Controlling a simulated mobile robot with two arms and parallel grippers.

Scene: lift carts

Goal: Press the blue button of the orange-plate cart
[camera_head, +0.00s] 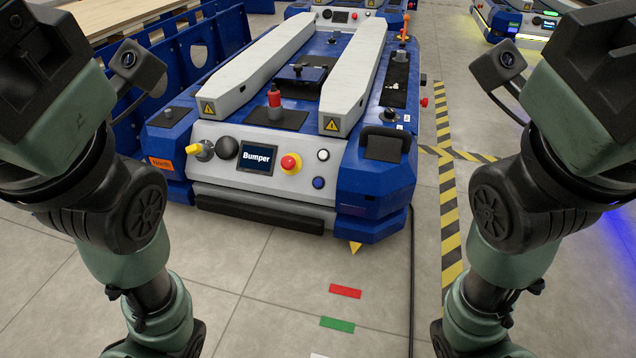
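A blue and grey lift cart (264,179) stands in front of me, with an orange plate (160,163) on its left front corner. Its front panel has a screen reading "Bumper" (257,158), a red and yellow emergency stop (291,164), a white button (323,155) and, just below that, a blue button (318,183). The blue button is uncovered and nothing touches it. My left and right arms show at the picture's sides, apart from the cart. Both grippers are out of view, below the frame's edge.
Yellow and black floor tape (450,215) runs right of the cart, and a black cable (411,270) lies along its right side. Red (345,291) and green (337,324) floor marks lie in front. More carts (515,22) stand behind. The floor before the cart is mostly clear.

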